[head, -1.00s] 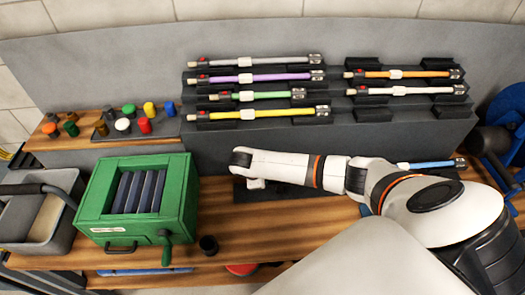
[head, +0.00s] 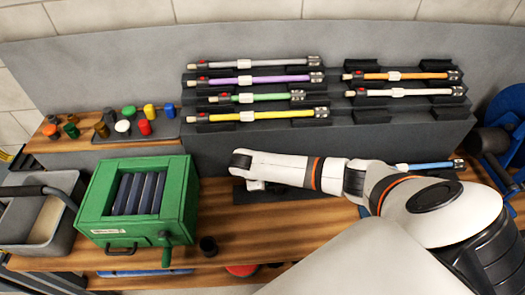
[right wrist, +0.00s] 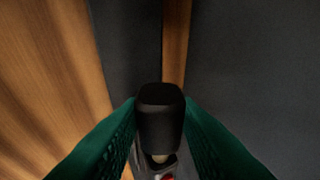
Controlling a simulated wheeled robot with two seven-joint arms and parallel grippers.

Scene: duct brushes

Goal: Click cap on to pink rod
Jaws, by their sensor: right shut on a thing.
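My right gripper (right wrist: 160,108), with green fingers, is shut on a black cap (right wrist: 160,128) in the right wrist view. Just below the cap in that view are a pale tip (right wrist: 160,158) and a grey end piece with a red button (right wrist: 168,177). I cannot tell whether the cap touches the tip, or the colour of that rod. In the head view my right arm hides most of this gripper. My left gripper is not in view.
Several coloured rods, such as a yellow one (head: 265,115), lie on the stepped rack. Coloured caps (head: 122,126) stand on the left shelf.

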